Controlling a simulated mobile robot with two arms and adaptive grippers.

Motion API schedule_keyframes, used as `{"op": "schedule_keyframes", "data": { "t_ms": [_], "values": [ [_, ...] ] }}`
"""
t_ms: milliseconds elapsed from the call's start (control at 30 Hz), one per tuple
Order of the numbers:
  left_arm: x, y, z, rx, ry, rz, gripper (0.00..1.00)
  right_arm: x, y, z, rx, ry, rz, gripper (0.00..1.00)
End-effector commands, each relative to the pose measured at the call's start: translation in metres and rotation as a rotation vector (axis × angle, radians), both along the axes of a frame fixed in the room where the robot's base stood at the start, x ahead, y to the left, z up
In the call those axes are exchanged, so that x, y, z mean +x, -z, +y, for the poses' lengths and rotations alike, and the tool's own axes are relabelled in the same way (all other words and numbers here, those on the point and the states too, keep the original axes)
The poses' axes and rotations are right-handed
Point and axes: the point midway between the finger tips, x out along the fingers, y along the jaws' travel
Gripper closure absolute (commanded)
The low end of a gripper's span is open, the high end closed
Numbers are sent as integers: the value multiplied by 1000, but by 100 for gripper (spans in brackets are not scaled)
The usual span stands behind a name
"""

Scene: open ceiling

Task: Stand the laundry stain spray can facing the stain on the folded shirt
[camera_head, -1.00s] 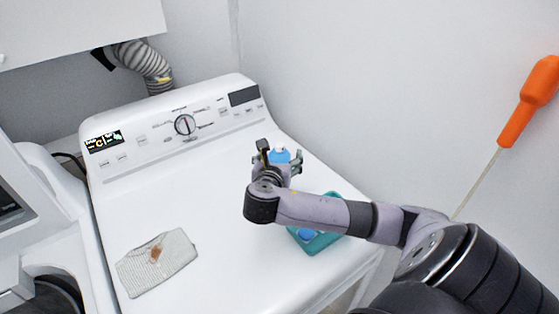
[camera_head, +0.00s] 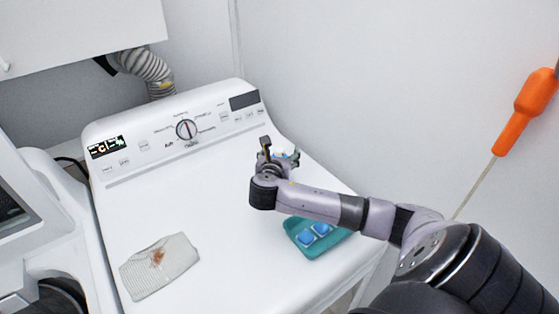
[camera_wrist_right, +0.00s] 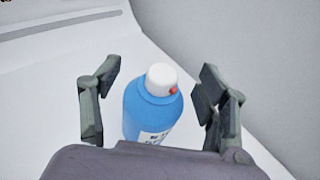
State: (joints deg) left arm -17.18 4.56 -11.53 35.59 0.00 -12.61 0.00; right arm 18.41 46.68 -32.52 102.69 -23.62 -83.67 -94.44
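The folded shirt (camera_head: 180,275) lies flat at the front left of the white machine top, with a brown stain (camera_head: 158,257) on it. The spray can (camera_wrist_right: 152,112) is blue with a white cap and a small red spot on the cap's side. It stands upright near the right back of the top and is mostly hidden by my right gripper (camera_head: 279,152) in the head view. In the right wrist view my right gripper (camera_wrist_right: 158,98) is open, with one finger on each side of the can and visible gaps to both. My left gripper is not in view.
A teal tray (camera_head: 312,252) with blue blocks (camera_head: 306,238) sits on the right edge of the machine top. The control panel (camera_head: 185,130) rises along the back. A wall stands close on the right, with an orange-handled duster (camera_head: 525,105). The middle of the top is clear.

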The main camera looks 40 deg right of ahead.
Motion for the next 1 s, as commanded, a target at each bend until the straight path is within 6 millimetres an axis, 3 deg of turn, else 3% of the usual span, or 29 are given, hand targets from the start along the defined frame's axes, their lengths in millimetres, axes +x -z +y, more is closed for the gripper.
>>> {"op": "schedule_keyframes", "data": {
  "t_ms": [1000],
  "values": [
    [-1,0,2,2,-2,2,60,0,0,1,1,-1,0,100]
  ]
}}
